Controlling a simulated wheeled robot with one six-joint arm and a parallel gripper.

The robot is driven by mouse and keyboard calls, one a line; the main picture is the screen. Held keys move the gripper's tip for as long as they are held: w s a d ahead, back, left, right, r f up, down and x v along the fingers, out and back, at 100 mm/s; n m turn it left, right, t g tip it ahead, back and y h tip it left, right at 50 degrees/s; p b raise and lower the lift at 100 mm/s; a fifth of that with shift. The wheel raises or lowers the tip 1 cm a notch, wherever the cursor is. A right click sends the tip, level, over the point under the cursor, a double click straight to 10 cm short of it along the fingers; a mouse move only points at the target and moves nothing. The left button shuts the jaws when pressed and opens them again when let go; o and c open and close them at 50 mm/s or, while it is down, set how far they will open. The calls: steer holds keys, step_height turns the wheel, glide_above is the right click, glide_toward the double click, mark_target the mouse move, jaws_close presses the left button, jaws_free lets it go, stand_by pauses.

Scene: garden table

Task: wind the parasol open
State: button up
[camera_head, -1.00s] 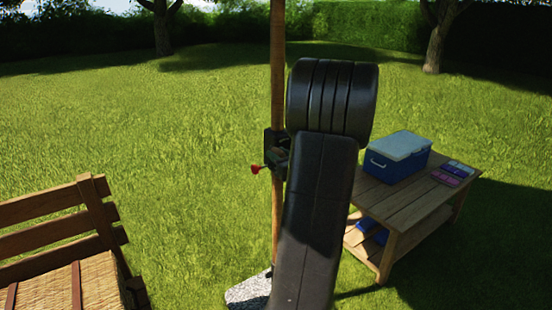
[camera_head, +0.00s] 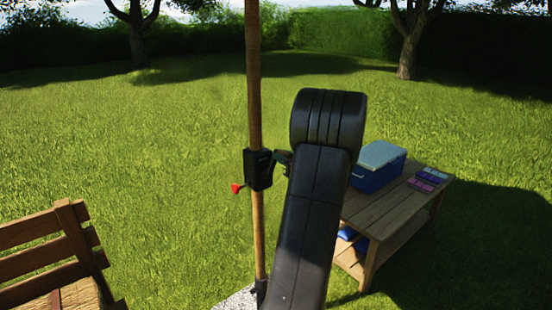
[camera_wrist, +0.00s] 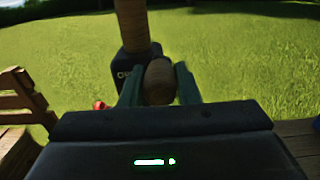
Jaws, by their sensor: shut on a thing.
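The parasol pole (camera_head: 253,90) stands upright, a brown wooden shaft; its canopy is out of view. A black winder housing (camera_head: 259,172) is fixed on it, with a red knob (camera_head: 236,188) on its left side. In the wrist view the housing (camera_wrist: 131,66) shows part of some lettering. In front of it is a rounded wooden handle knob (camera_wrist: 159,80). My gripper (camera_wrist: 159,90) is shut on this knob, one greenish finger on each side. In the head view my arm hides most of the gripper, and the crank is hard to make out.
A wooden side table (camera_head: 385,205) stands right of the pole, with a blue cooler (camera_head: 376,168) and small colored packs (camera_head: 427,179) on top. A wooden seat (camera_head: 45,245) is at lower left. A speckled base (camera_head: 236,299) is under the pole. Open lawn lies behind.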

steer(key=w+d+f+b, duration=0.3)
steer(key=d+f, duration=0.1)
steer(key=f, duration=0.2)
steer(key=s+a+f+b, duration=0.3)
steer(key=a+f+b, duration=0.1)
steer(key=f+b, duration=0.4)
steer(key=shift+f, duration=0.85)
steer(key=o, duration=1)
steer(key=shift+o, duration=0.2)
steer(key=v, duration=1)
steer(key=shift+b, duration=0.45)
